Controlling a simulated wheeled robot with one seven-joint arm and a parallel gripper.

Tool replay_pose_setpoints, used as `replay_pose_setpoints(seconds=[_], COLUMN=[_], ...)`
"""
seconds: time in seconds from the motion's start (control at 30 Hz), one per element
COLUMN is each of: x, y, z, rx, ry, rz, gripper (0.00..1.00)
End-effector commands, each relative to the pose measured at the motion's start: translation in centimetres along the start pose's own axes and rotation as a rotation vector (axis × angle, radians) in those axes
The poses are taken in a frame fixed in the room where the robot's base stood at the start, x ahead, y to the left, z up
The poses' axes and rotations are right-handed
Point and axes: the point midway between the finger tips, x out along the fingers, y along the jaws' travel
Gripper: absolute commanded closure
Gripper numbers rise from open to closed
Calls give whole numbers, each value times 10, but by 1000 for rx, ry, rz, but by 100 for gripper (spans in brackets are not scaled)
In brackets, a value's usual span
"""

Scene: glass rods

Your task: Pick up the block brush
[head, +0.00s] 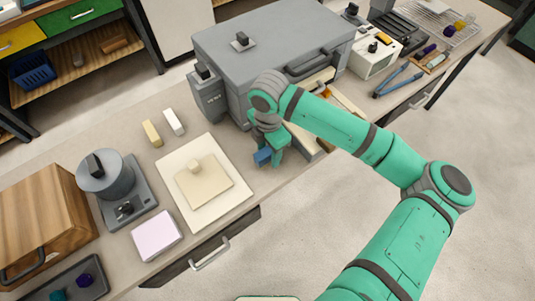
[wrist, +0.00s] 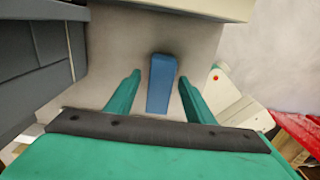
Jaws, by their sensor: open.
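The block brush (wrist: 161,84), as I take it, is a narrow blue block lying on the light worktop; no bristles show. In the wrist view it lies between the two green fingers of my gripper (wrist: 159,78), with a gap on each side. My gripper is open and points down at it. In the head view the blue block (head: 263,156) shows just beside the fingers of my gripper (head: 272,152), in front of the large grey box, partly hidden by them. I cannot tell how far the fingertips are above the worktop.
The large grey box (head: 270,45) stands close behind my gripper. A cream board (head: 203,213) with a beige slab lies to the left. A pale pink block (head: 157,235) and a grey stirrer-like device (head: 104,172) stand farther left. The worktop's front edge is near.

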Motion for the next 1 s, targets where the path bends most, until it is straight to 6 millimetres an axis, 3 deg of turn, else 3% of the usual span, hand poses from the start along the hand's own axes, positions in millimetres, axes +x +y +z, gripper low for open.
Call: replay_pose_setpoints(seconds=[0.23, 0.43, 0.77, 1.0], x=[2, 2, 0, -19], y=[0, 0, 0, 1], z=[0, 0, 0, 1], rx=[0, 1, 1, 1], ry=[-1, -1, -1, -2], rz=[0, 0, 0, 2], gripper=[52, 97, 97, 97])
